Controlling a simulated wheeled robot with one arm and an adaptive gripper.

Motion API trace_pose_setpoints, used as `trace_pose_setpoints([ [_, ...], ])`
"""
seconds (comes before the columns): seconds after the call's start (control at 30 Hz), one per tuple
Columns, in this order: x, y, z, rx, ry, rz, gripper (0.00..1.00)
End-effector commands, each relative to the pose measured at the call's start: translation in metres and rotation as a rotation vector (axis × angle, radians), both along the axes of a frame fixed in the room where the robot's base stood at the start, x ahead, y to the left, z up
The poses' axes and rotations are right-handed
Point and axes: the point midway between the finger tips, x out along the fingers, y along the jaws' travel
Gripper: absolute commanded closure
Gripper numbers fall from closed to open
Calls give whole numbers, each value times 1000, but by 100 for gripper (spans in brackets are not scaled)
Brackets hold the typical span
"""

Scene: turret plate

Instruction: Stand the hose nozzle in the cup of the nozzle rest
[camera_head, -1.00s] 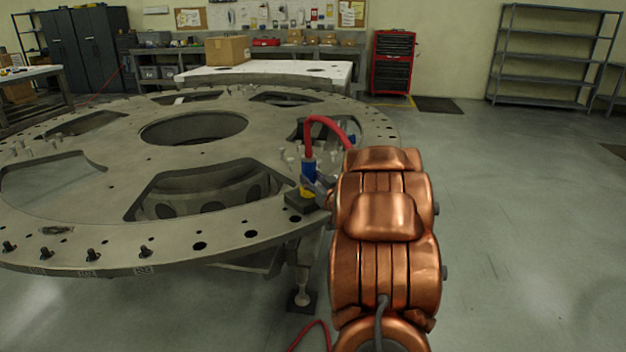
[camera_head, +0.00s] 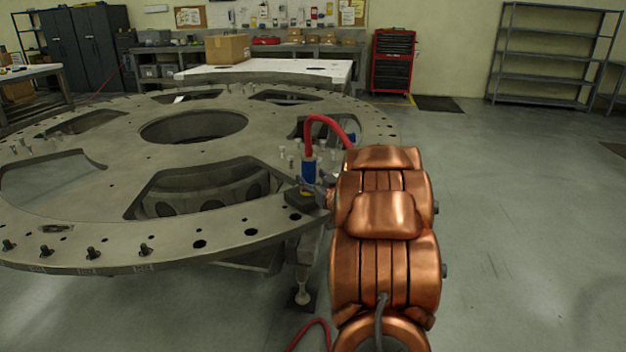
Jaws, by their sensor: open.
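The hose nozzle (camera_head: 309,172), blue with a red hose (camera_head: 328,121) arching from its top, stands upright near the right rim of the large turret plate (camera_head: 225,229). Its lower end is at a dark block, which looks like the nozzle rest (camera_head: 298,201). The cup itself is too small and covered to make out, so how deep the nozzle sits cannot be told. My gripper (camera_head: 315,190) is at the nozzle's lower part, on its right side. It is open, small in view and partly hidden behind my copper-coloured arm. Whether its fingers touch the nozzle cannot be told.
Several light pegs (camera_head: 290,158) stand on the plate around the nozzle. Black bolts (camera_head: 93,253) line the near left rim. The plate has large cut-outs. A red hose (camera_head: 317,325) lies low beneath the rim. The floor to the right is clear.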

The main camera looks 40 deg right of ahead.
Motion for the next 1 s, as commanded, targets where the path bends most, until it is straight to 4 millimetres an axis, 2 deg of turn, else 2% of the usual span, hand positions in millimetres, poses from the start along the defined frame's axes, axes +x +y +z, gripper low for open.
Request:
trace_pose_setpoints([
  [0.23, -3, 1, 0, 0, 1, 0, 34],
  [0.37, -14, 3, 1, -2, 2, -2, 34],
  [0.8, -91, 26, -1, 2, 3, -5, 34],
  [1.0, -109, 32, 0, 1, 1, -3, 34],
])
